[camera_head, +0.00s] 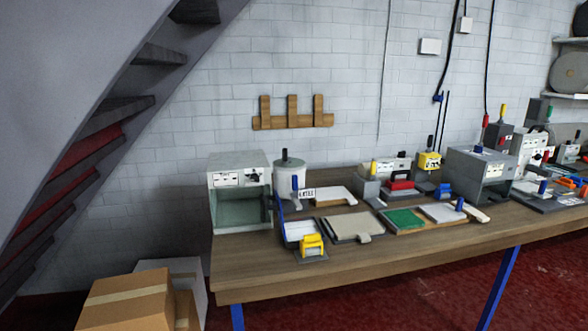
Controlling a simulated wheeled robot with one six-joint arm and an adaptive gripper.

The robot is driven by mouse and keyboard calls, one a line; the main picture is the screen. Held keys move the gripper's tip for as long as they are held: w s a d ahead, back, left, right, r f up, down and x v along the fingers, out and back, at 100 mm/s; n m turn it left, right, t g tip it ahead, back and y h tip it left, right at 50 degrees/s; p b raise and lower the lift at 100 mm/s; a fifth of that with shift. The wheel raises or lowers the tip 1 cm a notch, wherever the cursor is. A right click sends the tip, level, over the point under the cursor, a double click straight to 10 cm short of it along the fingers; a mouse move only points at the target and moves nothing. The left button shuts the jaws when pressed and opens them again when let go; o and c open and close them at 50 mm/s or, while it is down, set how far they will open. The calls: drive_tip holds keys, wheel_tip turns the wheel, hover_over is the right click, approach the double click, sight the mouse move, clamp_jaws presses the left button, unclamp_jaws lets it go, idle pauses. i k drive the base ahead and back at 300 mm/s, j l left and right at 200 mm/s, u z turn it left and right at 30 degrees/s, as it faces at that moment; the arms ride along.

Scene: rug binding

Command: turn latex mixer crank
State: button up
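A white round pot (288,176) stands on the wooden table (260,285) near its left end, beside a grey box machine. It looks like the latex mixer. It has a dark knob (285,155) on top. A small label (307,193) with dark lettering is at its lower right; the lettering is too small to read surely. An upright blue handle (295,184) shows in front of the pot; I cannot tell whether it belongs to the pot or to the grey machine. My gripper is not in view.
The grey box machine (224,179) with an open front stands left of the pot. A yellow clamp-like tool (312,244), a beige board (354,226) and a green mat (404,218) lie in front. Cardboard boxes (125,302) stand left of the table, under stairs (130,106). Red floor (410,300) is clear in front.

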sight(285, 159)
drive_tip(key=i+j+u, duration=0.1)
drive_tip(key=i+u, duration=0.25)
drive_tip(key=i, duration=0.45)
drive_tip(key=u, duration=1.25)
